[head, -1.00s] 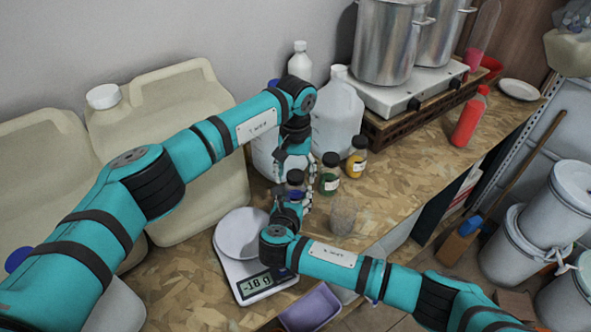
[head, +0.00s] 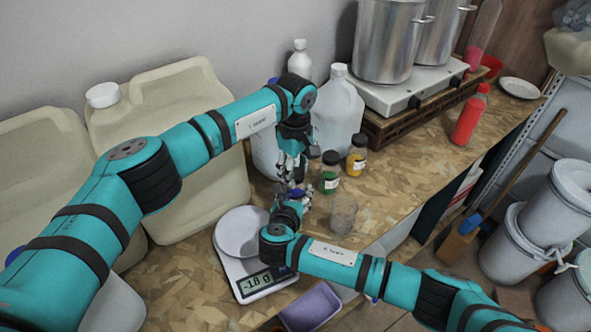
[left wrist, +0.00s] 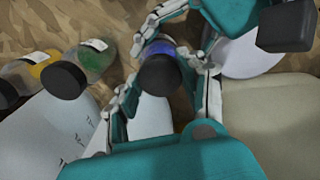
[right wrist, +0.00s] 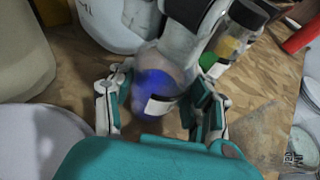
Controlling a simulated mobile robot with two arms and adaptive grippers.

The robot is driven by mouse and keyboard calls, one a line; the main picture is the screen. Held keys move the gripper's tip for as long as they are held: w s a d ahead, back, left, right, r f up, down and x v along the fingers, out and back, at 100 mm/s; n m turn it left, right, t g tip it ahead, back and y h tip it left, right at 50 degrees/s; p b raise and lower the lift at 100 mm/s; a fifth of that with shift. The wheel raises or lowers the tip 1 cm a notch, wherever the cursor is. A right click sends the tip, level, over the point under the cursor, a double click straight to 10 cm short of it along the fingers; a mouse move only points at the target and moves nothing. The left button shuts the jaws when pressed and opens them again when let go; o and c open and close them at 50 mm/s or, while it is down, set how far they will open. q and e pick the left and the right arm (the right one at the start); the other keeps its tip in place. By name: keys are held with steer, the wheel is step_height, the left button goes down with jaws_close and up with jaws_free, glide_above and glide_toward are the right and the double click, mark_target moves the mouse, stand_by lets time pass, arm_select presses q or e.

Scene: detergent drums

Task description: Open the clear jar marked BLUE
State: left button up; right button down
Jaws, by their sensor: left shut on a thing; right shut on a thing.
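The clear jar with blue contents (right wrist: 150,85) and a white label sits between my right gripper's fingers, and my right gripper (right wrist: 155,108) is shut on its body. In the left wrist view its dark lid (left wrist: 160,75) faces the camera, with blue showing behind it. My left gripper (left wrist: 168,92) is shut on the lid from above. In the head view my left gripper (head: 292,178) is directly over my right gripper (head: 294,202), and they hide most of the jar. I cannot tell whether the lid has come loose.
A green jar (head: 329,180) and a yellow jar (head: 356,162) stand just right of the grippers. A clear empty cup (head: 343,212) is near the table edge. A scale (head: 262,282) reading -18 g with a white dish is in front left. Large jugs (head: 182,145) stand behind.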

arm_select(q)
steer(key=n, duration=1.4)
steer(key=shift+n, duration=0.3)
steer(key=n, duration=1.1)
steer(key=shift+n, duration=0.3)
steer(key=n, duration=0.7)
steer(key=shift+r, duration=0.1)
steer(key=n, duration=0.9)
steer(key=shift+n, duration=0.3)
steer(key=shift+w+r, duration=0.1)
steer(key=shift+r, duration=0.15)
